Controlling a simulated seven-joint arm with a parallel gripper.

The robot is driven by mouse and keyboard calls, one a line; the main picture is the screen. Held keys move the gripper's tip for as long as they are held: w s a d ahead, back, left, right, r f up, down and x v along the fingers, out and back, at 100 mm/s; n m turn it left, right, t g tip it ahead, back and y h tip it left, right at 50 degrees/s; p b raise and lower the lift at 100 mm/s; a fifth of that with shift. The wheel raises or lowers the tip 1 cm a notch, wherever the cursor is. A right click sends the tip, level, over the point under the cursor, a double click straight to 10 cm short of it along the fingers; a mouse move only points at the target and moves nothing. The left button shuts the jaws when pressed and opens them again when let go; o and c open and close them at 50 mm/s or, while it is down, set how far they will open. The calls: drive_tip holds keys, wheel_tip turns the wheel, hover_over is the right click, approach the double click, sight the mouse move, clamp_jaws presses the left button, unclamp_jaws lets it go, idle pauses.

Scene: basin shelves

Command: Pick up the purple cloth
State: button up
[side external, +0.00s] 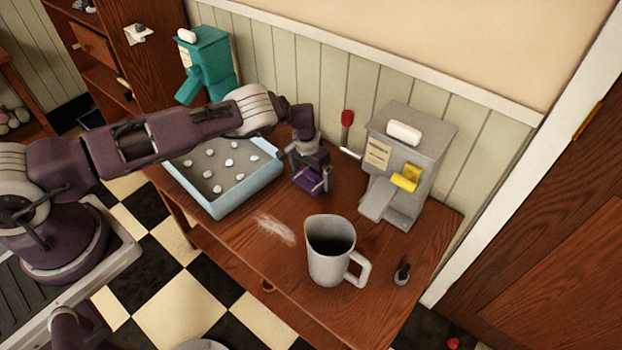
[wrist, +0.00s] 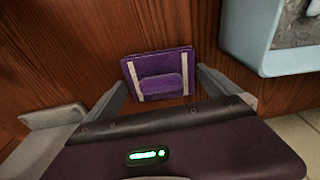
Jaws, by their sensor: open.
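The purple cloth (wrist: 158,75) lies on the wooden table as a folded square with two pale stripes and a smaller purple patch in its middle. In the side view the cloth (side external: 307,183) is partly hidden behind my gripper (side external: 312,178). In the wrist view my gripper (wrist: 165,92) is open, with one finger near each side of the cloth. The gripper is above or around the cloth; I cannot tell whether the fingers touch it.
A blue-rimmed tray (side external: 222,207) with several white lumps stands left of the cloth. A grey dispenser (side external: 412,150) with a yellow lever is to the right. A grey mug (side external: 330,262) and a small dark object (side external: 402,274) stand nearer the front. A red-tipped tool (side external: 347,120) is behind.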

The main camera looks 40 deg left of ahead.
sight(311, 173)
drive_tip(key=c, duration=1)
wheel_tip(311, 173, up, 10)
drive_tip(key=shift+r, duration=0.1)
drive_tip(key=shift+c, duration=0.2)
